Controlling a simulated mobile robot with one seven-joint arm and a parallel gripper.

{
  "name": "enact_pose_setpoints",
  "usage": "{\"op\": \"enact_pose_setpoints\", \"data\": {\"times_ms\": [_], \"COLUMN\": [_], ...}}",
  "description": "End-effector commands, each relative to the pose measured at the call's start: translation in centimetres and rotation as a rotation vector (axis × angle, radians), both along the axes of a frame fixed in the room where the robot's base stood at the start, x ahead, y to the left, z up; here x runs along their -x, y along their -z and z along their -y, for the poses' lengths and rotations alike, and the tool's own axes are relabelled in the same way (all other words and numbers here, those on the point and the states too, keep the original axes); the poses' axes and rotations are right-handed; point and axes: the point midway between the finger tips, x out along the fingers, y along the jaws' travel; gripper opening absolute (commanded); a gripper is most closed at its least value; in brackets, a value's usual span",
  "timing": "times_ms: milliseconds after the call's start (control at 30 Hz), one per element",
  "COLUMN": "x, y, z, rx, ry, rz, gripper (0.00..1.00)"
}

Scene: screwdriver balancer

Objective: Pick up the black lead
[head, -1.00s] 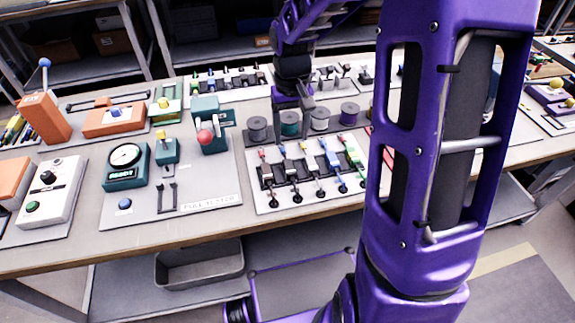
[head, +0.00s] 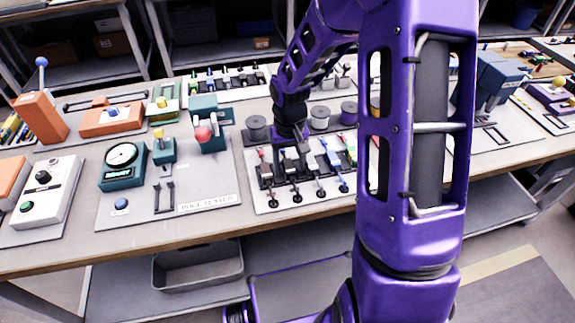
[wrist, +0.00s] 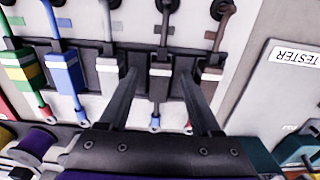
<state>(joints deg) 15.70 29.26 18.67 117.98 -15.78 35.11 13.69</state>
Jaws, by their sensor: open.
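The black lead (wrist: 160,82) lies in the rack with a pale band near its top, and its cord runs up in the wrist view. My gripper (wrist: 158,72) is open, with one finger on each side of the black lead. I cannot tell whether either finger touches it. In the head view my gripper (head: 291,150) is over the lead rack (head: 312,174) and hides part of the middle leads.
In the wrist view a grey lead (wrist: 107,68) and a brown lead (wrist: 212,72) flank the fingers closely. A blue lead (wrist: 62,72) and a green-yellow lead (wrist: 22,68) lie farther left. Spools (head: 320,117) stand behind the rack.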

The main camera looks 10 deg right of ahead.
Motion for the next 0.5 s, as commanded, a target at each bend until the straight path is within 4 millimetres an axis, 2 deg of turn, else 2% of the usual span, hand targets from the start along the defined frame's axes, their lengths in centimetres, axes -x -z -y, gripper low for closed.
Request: {"op": "enact_pose_setpoints", "data": {"times_ms": [100, 400, 467, 500], "x": [-0.01, -0.02, -0.02, -0.02], "y": [-0.05, -0.07, -0.07, -0.07], "z": [0.01, 0.01, 0.01, 0.01], "rx": [0.0, 0.0, 0.0, 0.0], "ry": [0.0, 0.001, 0.001, 0.001], "rz": [0.0, 0.0, 0.0, 0.0], "gripper": [0.65, 0.11, 0.0, 0.0]}}
